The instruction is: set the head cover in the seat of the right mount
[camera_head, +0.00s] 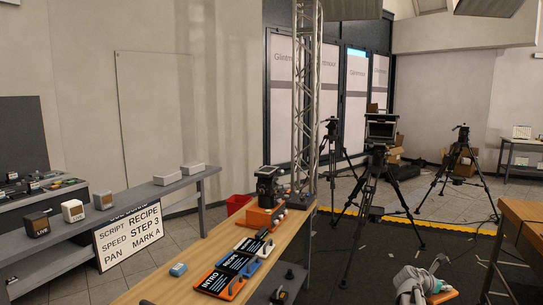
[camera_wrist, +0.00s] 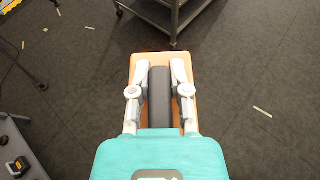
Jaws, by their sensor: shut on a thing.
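My gripper (camera_head: 428,280) is at the lower right in the head view, over the dark floor between the long wooden bench and the right-hand table. In the wrist view my gripper (camera_wrist: 159,78) is shut on the dark grey middle bar of an orange block, which I take to be the head cover (camera_wrist: 159,59). A finger lies on each side of the bar. The cover's orange edge (camera_head: 443,289) also shows in the head view. An orange unit with a black device (camera_head: 265,215) stands on the bench. I cannot tell which thing is the right mount, and no seat shows clearly.
The wooden bench (camera_head: 190,268) carries several lettered panels, one marked INTRO (camera_head: 220,284). Several tripods stand behind, including a middle one (camera_head: 374,185) and a right one (camera_head: 459,165). A wooden table (camera_head: 525,213) is at right. A wheeled cart (camera_wrist: 172,22) stands ahead in the wrist view.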

